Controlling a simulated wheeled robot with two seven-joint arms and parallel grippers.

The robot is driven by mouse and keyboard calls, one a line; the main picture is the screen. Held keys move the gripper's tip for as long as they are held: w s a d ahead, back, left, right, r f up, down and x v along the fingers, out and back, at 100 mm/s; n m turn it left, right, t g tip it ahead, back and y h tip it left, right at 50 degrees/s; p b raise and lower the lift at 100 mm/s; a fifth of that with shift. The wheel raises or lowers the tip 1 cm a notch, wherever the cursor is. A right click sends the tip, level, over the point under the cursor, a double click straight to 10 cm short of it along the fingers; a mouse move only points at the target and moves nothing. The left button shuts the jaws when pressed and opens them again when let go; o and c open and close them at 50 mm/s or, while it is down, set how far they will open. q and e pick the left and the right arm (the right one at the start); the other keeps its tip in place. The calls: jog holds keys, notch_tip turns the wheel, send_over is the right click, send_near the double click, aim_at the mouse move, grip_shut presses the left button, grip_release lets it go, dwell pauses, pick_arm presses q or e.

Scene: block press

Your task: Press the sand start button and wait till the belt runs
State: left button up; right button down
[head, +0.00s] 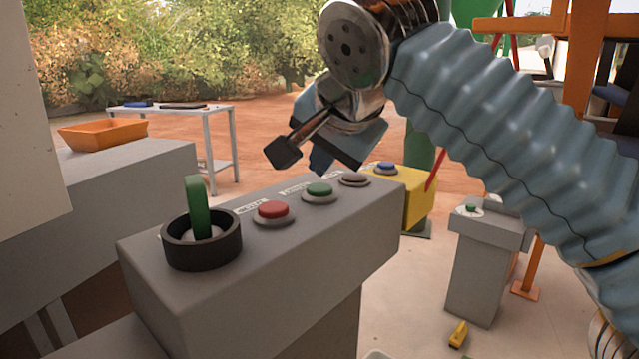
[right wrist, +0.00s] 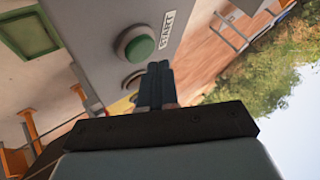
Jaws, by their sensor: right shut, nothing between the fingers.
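A grey console (head: 300,262) carries a row of round buttons: a red button (head: 273,209), a green button (head: 319,189) and a brown button (head: 354,179). Their labels are too small to read in the head view. In the right wrist view the green button (right wrist: 139,48) has a label reading START beside it. My right gripper (head: 320,164) is shut and empty, above the far part of the button row. In the right wrist view its fingertips (right wrist: 155,70) partly hide the button beyond the green one. I cannot tell whether they touch it. My left gripper is not in view.
A green lever (head: 196,206) stands in a black ring (head: 201,256) at the console's near left end. A yellow box (head: 412,203) with a blue button stands behind it. A grey pedestal (head: 474,273) with a green button is at right. A table stands at the back left.

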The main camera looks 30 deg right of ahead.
aim_at(322, 189)
jog(key=shift+r+p, duration=1.15)
jog(key=shift+r, duration=1.35)
